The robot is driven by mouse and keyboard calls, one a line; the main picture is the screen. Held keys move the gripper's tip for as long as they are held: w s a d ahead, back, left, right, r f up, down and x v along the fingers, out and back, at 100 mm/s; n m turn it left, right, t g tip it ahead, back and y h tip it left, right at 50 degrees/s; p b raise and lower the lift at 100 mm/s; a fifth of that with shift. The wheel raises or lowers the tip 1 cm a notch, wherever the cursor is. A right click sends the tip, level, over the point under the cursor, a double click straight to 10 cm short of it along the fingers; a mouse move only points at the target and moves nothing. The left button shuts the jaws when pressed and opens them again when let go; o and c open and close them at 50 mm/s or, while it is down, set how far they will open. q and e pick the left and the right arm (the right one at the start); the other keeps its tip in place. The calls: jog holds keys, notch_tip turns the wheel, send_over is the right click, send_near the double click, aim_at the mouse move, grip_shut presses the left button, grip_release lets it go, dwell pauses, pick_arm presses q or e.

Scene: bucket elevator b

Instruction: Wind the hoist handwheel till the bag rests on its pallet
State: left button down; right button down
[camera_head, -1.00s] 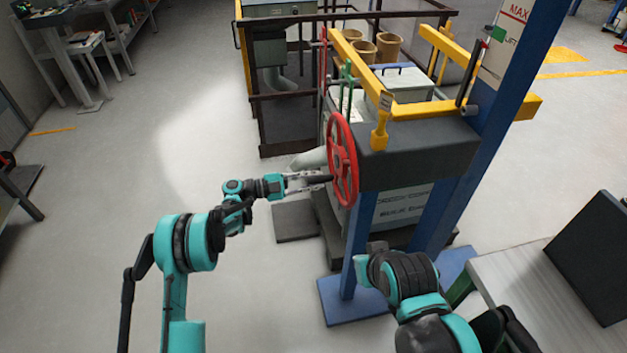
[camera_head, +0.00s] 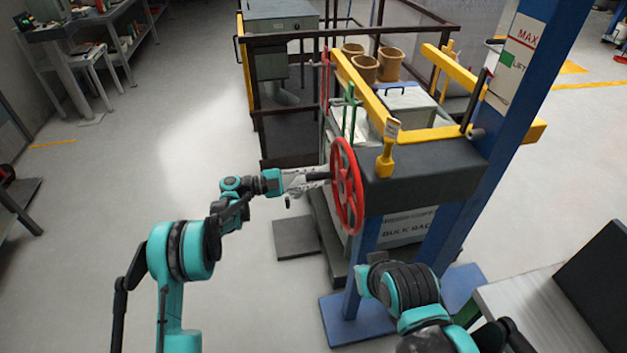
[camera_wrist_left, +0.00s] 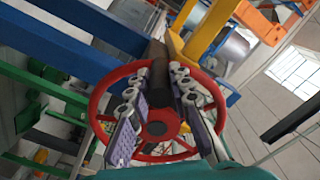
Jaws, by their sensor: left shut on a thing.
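The red handwheel (camera_head: 347,200) stands upright on the near left end of the hoist's dark housing (camera_head: 425,165). My left gripper (camera_head: 310,178) reaches it from the left and is shut on the wheel's dark handle, which juts toward it. The pale bag (camera_head: 405,230), lettered "BULK BAG", shows behind the blue posts. Its underside is mostly hidden, and I cannot tell its contact with the dark pallet-like base (camera_head: 340,268). My right gripper is out of view.
A blue column (camera_head: 500,130) with a MAX mark rises at the right. A bench (camera_head: 530,315) stands at lower right.

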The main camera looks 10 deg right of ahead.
pick_arm(q)
jog(key=shift+w+r, duration=0.1)
jog(key=shift+r, duration=0.1)
jog(key=c, duration=1.4)
grip_release()
jog(key=shift+o, duration=0.2)
jog(key=shift+a, duration=0.1)
jog(key=a, duration=1.1)
jog(key=shift+s+a, duration=0.25)
jog(key=shift+a, duration=0.15)
jog(key=shift+f, duration=0.1)
